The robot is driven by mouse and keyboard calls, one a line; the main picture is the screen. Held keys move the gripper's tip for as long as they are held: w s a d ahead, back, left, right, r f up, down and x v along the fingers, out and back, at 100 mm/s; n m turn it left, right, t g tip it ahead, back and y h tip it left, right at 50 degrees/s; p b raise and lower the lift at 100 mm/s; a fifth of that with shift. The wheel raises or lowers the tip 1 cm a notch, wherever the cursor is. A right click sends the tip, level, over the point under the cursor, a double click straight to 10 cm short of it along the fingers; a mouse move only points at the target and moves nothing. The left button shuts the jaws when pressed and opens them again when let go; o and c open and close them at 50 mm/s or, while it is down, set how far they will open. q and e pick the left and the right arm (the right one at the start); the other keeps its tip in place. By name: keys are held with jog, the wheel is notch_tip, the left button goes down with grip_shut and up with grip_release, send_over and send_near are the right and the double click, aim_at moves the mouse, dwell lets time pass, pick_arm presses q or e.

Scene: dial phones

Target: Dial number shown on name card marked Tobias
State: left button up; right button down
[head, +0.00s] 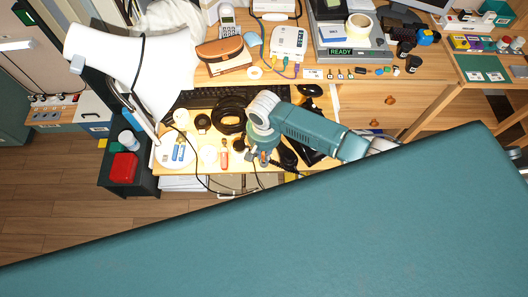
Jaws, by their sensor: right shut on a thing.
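My right gripper (262,158) is over the pulled-out keyboard shelf, at the end of my teal arm. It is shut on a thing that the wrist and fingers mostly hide. A black curved thing like a phone handset (288,155) lies right beside the fingers; I cannot tell whether they touch it. A pale cordless phone (228,20) stands upright at the back of the desk. A small white card (313,74) lies near the desk's front edge. Its writing is too small to read, and I cannot pick out a card marked Tobias. My left gripper is not in view.
A large white lamp shade (132,68) leans over the left side. A black keyboard (205,98) and coiled black cable (231,115) crowd the shelf, with loose small tools left of the gripper. A white router (288,42) stands behind. Wooden floor (60,190) is clear at left.

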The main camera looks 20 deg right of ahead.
jog(key=shift+f+b, duration=0.35)
jog(key=shift+f, duration=0.65)
jog(key=c, duration=1.6)
grip_release()
jog(key=shift+c, duration=0.2)
jog(key=shift+r, duration=0.2)
notch_tip(320, 180, up, 12)
jog(key=shift+f, duration=0.15)
